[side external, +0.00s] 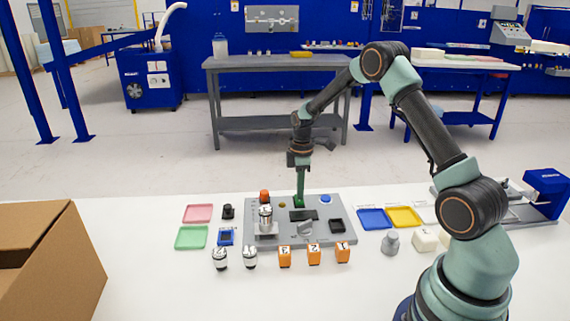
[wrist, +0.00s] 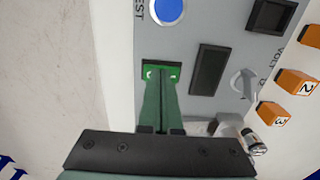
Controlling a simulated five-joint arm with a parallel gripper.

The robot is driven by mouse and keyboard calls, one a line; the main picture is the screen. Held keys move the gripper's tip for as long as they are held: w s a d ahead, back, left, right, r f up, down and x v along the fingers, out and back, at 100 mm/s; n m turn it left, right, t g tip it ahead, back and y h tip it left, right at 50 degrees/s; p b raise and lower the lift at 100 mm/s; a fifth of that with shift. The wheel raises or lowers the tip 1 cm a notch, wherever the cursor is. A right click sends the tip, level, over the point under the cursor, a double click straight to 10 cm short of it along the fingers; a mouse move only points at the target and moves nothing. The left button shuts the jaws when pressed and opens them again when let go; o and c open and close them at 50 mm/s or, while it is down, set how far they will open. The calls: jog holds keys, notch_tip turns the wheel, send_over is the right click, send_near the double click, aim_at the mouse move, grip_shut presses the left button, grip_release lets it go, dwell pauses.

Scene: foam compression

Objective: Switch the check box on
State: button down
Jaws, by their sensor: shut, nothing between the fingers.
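The check box (side external: 318,236) is a grey flat-topped panel in the middle of the white table. Its green rocker switch (wrist: 148,66) sits in a dark frame near the box's back edge, with small white marks on it. My gripper (side external: 300,201) points straight down at this switch with its fingers shut and empty. In the wrist view the fingertips (wrist: 161,70) overlap the middle of the switch and hide part of it. I cannot tell whether they touch it or which way the rocker is tilted.
The panel also bears a blue button (side external: 326,198), a black display (side external: 303,215), a grey knob (side external: 305,229) and an orange lamp (side external: 264,196). A metal cylinder (side external: 265,212) stands at its left. Numbered orange blocks (side external: 314,254) line the front. A cardboard box (side external: 60,265) stands left.

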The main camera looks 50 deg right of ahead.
jog(key=shift+s+a+r, duration=0.1)
jog(key=shift+s+a, duration=0.05)
jog(key=shift+a, duration=0.05)
notch_tip(320, 180, up, 14)
dwell(0.8)
jog(key=shift+w+d, duration=0.5)
jog(key=shift+w, duration=0.05)
